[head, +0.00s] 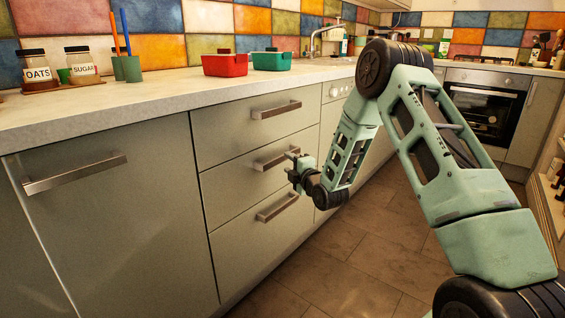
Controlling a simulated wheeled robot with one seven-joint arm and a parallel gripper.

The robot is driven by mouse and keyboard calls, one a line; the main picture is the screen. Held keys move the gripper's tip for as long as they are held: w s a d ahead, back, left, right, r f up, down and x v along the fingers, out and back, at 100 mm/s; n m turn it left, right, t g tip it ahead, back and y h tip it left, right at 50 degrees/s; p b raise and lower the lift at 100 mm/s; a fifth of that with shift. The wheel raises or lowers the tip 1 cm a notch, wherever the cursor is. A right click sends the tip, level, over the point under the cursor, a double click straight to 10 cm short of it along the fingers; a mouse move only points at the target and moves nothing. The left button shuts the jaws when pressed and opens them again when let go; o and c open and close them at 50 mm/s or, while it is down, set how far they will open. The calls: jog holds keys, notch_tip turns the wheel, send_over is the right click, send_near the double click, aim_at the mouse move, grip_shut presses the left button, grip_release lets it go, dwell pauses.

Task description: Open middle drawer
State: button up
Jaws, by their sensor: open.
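The middle drawer (228,186) is in a grey-green three-drawer stack left of centre in the head view. Its front looks flush with the drawers above and below. Its metal bar handle (268,164) runs sideways near the right part of the front. My gripper (290,165) is open at the right end of this handle, with its fingers pointing left toward the drawer front. The fingers overlap the handle's end in the picture. I cannot tell whether they touch it or sit around it. My wrist hides part of the drawer's right side.
The top drawer (215,134) and bottom drawer (232,241) have similar handles. A cabinet door (120,230) stands to the left. The counter (170,104) holds jars, a red dish (225,66) and a green dish (271,62). Tiled floor (350,265) is clear before the drawers.

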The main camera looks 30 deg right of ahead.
aim_at(283, 159)
jog(key=shift+w+d+b, duration=0.1)
jog(key=shift+w+b, duration=0.3)
jog(key=shift+w, duration=2.3)
grip_shut()
